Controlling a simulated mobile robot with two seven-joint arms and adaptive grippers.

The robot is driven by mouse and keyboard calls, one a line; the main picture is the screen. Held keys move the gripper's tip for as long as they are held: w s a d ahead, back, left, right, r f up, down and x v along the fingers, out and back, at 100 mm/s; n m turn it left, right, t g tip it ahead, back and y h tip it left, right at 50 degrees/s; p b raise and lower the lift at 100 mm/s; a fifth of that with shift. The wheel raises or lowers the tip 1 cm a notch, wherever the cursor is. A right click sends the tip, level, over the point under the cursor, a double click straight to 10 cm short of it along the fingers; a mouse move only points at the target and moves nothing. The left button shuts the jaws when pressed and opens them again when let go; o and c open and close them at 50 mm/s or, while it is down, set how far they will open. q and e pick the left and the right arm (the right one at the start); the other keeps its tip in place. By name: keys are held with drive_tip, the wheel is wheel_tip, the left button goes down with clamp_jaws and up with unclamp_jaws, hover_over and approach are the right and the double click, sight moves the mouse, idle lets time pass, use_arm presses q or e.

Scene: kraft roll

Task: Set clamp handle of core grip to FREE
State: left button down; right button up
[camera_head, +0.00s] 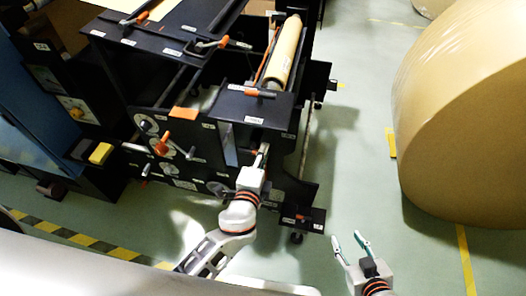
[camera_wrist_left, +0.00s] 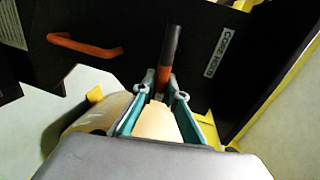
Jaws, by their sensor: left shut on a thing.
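The clamp handle (camera_wrist_left: 171,48), a dark bar with an orange lower part, stands up from the black panel in the left wrist view. My left gripper (camera_wrist_left: 161,86) is shut on the orange part, with a teal finger on each side. In the head view my left gripper (camera_head: 262,156) is at the front of the black machine, and the handle there is mostly hidden. My right gripper (camera_head: 347,242) is open and empty over the floor, apart from the machine.
A large brown paper roll (camera_head: 470,110) stands at the right. A narrow brown roll (camera_head: 284,52) lies on the black machine (camera_head: 140,95). Other orange handles (camera_head: 161,146) project from the machine front. Green floor lies open between machine and large roll.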

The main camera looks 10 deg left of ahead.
use_arm(q)
drive_tip(key=shift+f, duration=0.1)
idle(0.5)
drive_tip(key=c, duration=2)
unclamp_jaws()
drive_tip(key=shift+d, duration=0.1)
drive_tip(key=shift+c, duration=0.2)
drive_tip(key=shift+s, duration=0.1)
drive_tip(key=v, duration=1.2)
drive_tip(key=s+a+f+n+g+h, duration=0.1)
drive_tip(key=s+a+f+n+g, duration=0.4)
drive_tip(key=a+f+n, duration=0.6)
wheel_tip(320, 180, down, 3)
drive_tip(key=s+n, duration=0.2)
drive_tip(key=n, duration=0.1)
drive_tip(key=shift+a+f, duration=0.2)
drive_tip(key=shift+a, duration=0.05)
